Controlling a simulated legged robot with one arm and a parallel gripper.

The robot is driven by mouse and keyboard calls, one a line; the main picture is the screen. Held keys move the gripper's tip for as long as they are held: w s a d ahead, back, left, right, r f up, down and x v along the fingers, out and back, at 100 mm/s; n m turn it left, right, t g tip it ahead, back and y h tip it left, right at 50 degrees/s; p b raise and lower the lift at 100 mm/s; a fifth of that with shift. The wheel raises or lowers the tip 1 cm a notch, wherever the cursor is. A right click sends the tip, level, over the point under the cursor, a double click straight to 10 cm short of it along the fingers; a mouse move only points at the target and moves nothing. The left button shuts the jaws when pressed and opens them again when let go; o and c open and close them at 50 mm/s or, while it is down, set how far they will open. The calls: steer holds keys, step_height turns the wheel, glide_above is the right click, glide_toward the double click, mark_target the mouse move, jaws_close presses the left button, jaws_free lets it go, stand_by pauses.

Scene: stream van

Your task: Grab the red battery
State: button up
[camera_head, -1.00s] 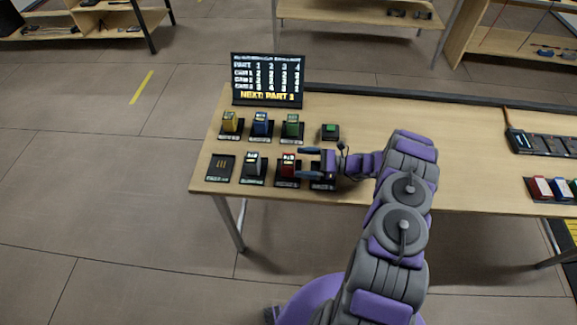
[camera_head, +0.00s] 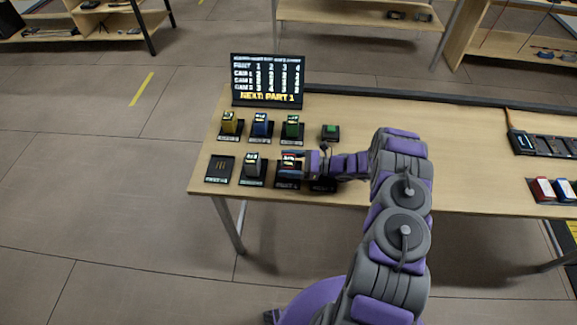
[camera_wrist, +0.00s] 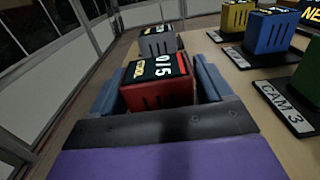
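The red battery (camera_wrist: 158,85) stands upright on its dark base in the front row of the table, with a dark top label. In the head view the red battery (camera_head: 289,160) is partly hidden by my gripper (camera_head: 291,163). In the wrist view my gripper (camera_wrist: 160,88) is open, with one blue-grey finger on each side of the red battery. A narrow gap shows beside the right finger; contact at the left finger is unclear.
A grey battery (camera_head: 253,167) stands left of the red one. Yellow (camera_head: 229,122), blue (camera_head: 261,124) and green (camera_head: 292,127) batteries stand behind, before a black screen (camera_head: 268,80). More batteries (camera_head: 543,189) lie at the table's right.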

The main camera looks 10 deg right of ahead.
steer(key=c, duration=0.9)
steer(key=shift+c, duration=0.2)
steer(key=shift+r, duration=0.1)
